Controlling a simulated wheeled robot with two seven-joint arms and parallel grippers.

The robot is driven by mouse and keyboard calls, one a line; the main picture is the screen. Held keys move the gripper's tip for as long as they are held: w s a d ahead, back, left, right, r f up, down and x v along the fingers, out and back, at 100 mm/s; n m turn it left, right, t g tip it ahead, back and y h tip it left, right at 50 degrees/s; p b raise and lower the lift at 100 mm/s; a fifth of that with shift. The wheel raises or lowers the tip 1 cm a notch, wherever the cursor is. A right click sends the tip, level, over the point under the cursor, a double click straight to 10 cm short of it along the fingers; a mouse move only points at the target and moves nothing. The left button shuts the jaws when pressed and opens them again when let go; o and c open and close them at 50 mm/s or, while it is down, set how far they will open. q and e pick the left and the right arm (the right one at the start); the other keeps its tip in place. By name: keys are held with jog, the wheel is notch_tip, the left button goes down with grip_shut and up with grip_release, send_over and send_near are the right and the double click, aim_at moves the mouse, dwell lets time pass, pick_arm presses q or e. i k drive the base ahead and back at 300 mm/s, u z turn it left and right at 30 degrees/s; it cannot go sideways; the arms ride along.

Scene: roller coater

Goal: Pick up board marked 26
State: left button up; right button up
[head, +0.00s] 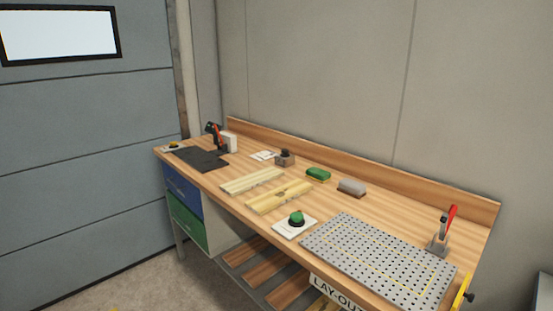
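I cannot read a board marked 26 anywhere in the head view. Two pale wooden pieces lie side by side on the workbench: one farther back (252,180) and one nearer (278,197), with dark marks too small to read. Neither of my grippers is in view.
The wooden workbench (392,190) holds a dark mat (200,158), a green-button box (296,223), a green block (318,174), a grey block (352,187), a perforated grey plate (375,258) and a red-handled clamp (440,235). Blue (182,190) and green (187,222) drawers sit below left.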

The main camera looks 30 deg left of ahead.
aim_at(240, 185)
jog(key=z, duration=1.15)
jog(key=k, duration=0.1)
jog(key=u, duration=2.25)
jog(key=i, duration=1.7)
jog(key=z, duration=0.15)
